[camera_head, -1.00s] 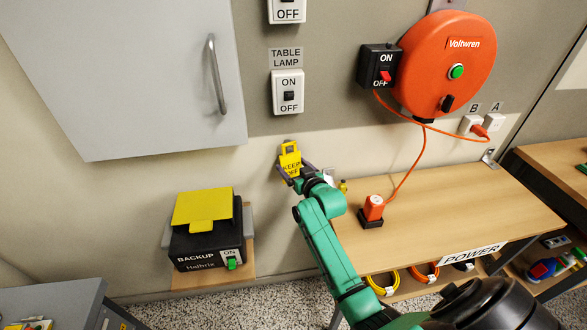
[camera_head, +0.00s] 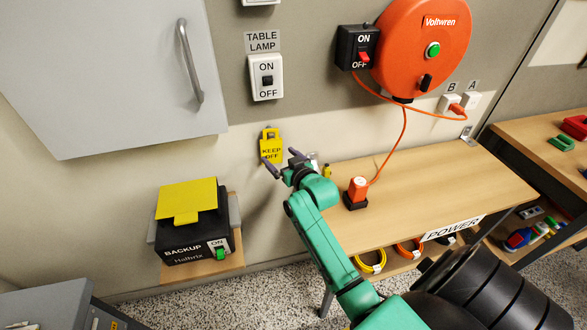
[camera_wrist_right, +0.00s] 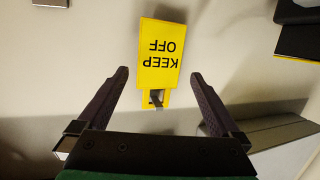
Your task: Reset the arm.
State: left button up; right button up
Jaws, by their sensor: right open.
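My right gripper (camera_head: 282,164) is at the end of the green arm, near the wall below the table lamp switch. It is open, with its two dark fingers spread apart. A yellow KEEP OFF tag (camera_head: 271,150) is on the wall just beyond the fingertips. In the right wrist view the tag (camera_wrist_right: 161,55) appears upside down, ahead of and between the open fingers (camera_wrist_right: 158,85). Nothing is seen between the finger pads themselves. My left gripper is not in view.
A wooden bench (camera_head: 430,190) with an orange plug (camera_head: 357,188) stands to the right. An orange cable reel (camera_head: 425,45) and a table lamp switch (camera_head: 266,78) are on the wall. A black backup box (camera_head: 190,238) sits lower left. A grey cabinet (camera_head: 110,80) hangs upper left.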

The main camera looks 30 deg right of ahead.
jog(key=d+b+v, duration=0.1)
jog(key=v, duration=1.1)
jog(key=s+a+f+n+g+y, duration=0.1)
jog(key=s+a+f+g, duration=0.3)
jog(key=s+f+g, duration=0.3)
jog(key=s+a+f+n+g, duration=0.2)
jog(key=s+a+f+g, duration=0.35)
jog(key=s, duration=0.35)
notch_tip(320, 180, down, 22)
jog(key=s, duration=0.2)
jog(key=s+d+f+g, duration=0.1)
jog(key=s+f, duration=0.7)
jog(key=s+d+f+g, duration=0.1)
jog(key=s+d+f, duration=0.1)
jog(key=s+f, duration=0.6)
jog(key=shift+s+d, duration=0.35)
jog(key=shift+s, duration=0.2)
